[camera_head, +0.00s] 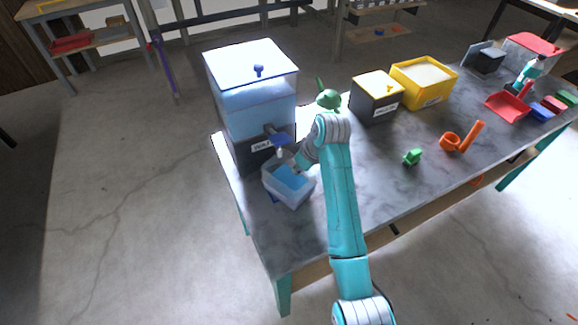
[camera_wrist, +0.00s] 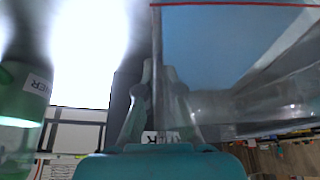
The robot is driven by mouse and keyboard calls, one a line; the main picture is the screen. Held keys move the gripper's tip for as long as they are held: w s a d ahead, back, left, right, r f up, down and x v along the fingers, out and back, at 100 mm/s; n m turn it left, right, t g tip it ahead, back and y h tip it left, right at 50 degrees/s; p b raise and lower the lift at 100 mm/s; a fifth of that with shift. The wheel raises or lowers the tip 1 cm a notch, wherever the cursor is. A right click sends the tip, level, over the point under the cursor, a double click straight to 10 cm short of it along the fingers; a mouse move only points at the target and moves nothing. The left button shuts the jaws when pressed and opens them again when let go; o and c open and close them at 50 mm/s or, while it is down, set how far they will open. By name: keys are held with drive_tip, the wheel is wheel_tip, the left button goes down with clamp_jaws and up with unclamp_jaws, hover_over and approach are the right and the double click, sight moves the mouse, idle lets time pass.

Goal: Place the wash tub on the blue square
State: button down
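The wash tub (camera_head: 280,192), a clear box with blue water in it, is at the left end of the marble table, just in front of the water dispenser's tap. A small dark blue patch (camera_head: 273,197) shows at its lower left edge, perhaps the blue square; the tub hides the rest. My gripper (camera_head: 298,165) is at the tub's right rear rim, mostly hidden by my wrist. In the wrist view my gripper's fingers (camera_wrist: 157,78) close from both sides on the clear tub wall (camera_wrist: 215,90). I cannot tell whether the tub touches the table.
The water dispenser (camera_head: 250,110) stands right behind the tub. A green item (camera_head: 328,98), a black box (camera_head: 376,98) and a yellow bin (camera_head: 424,82) stand farther right. The table's front middle is clear.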

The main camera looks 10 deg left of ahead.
sight(286, 170)
drive_tip(key=a, duration=0.1)
drive_tip(key=w+a, duration=0.1)
drive_tip(key=shift+w+a+r, duration=0.1)
drive_tip(key=shift+w+a, duration=0.15)
drive_tip(key=shift+a, duration=0.05)
drive_tip(key=shift+w+a+f, duration=0.15)
drive_tip(key=shift+a+f, duration=0.05)
drive_tip(key=shift+f, duration=0.6)
drive_tip(key=shift+f, duration=0.1)
drive_tip(key=c, duration=1.3)
unclamp_jaws()
drive_tip(key=v, duration=1.2)
